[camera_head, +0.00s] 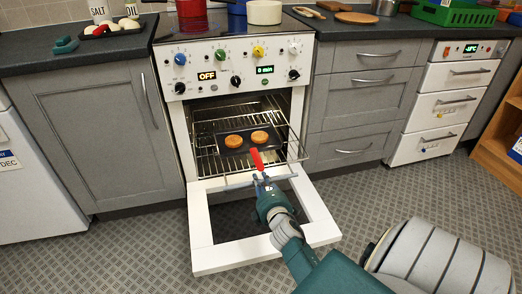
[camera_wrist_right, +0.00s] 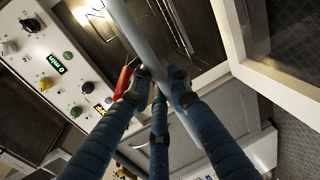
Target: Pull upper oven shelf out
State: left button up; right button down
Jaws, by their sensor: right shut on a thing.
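The upper oven shelf (camera_head: 204,165) is a wire rack that juts out of the oven over the lowered door. A dark tray (camera_head: 222,139) with two round brown patties (camera_head: 246,138) lies on it. A red, handle-like piece (camera_head: 257,160) shows at the tray's front, also beside my fingers in the right wrist view (camera_wrist_right: 123,82). My right gripper (camera_head: 262,180) is at the shelf's front. In the right wrist view its fingers (camera_wrist_right: 160,90) are closed around a grey bar (camera_wrist_right: 142,40), seemingly the shelf's front bar. The fingers hide part of the bar. My left gripper is not in view.
The white oven door (camera_head: 203,228) lies open below the shelf. Grey cabinets (camera_head: 107,130) flank the oven. Pots (camera_head: 264,12) stand on the hob above. Patterned floor (camera_head: 135,240) is clear left of the door.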

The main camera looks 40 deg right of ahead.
jog(key=c, duration=1.7)
grip_release()
jog(key=shift+f, duration=0.1)
jog(key=shift+s, duration=0.1)
jog(key=v, duration=1.2)
